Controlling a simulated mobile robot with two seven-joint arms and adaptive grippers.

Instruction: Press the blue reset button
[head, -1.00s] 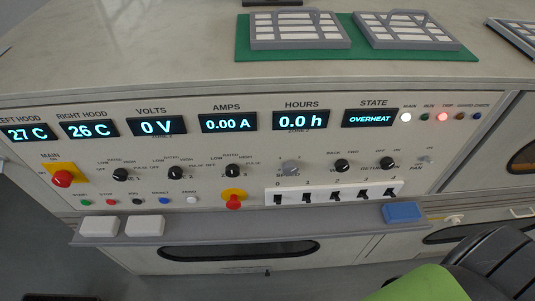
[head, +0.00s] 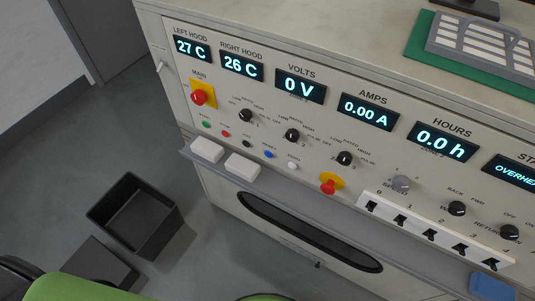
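The blue reset button (head: 269,155) is a small round button in the row of small buttons low on the panel's left part. A black button (head: 246,143) sits to its left and a white button (head: 292,165) to its right. A green button (head: 206,125) and a red button (head: 226,134) are further left in the row. The state display (head: 516,172) is cut off by the picture's right edge; its visible text begins "OVERHE". Neither of my grippers shows in the head view.
A grey ledge with two white blocks (head: 207,150) (head: 242,167) and a blue block (head: 490,287) juts out below the panel. A red emergency knob (head: 328,186) and a switch strip (head: 382,217) are right of the buttons. A black open bin (head: 132,222) stands on the floor at left.

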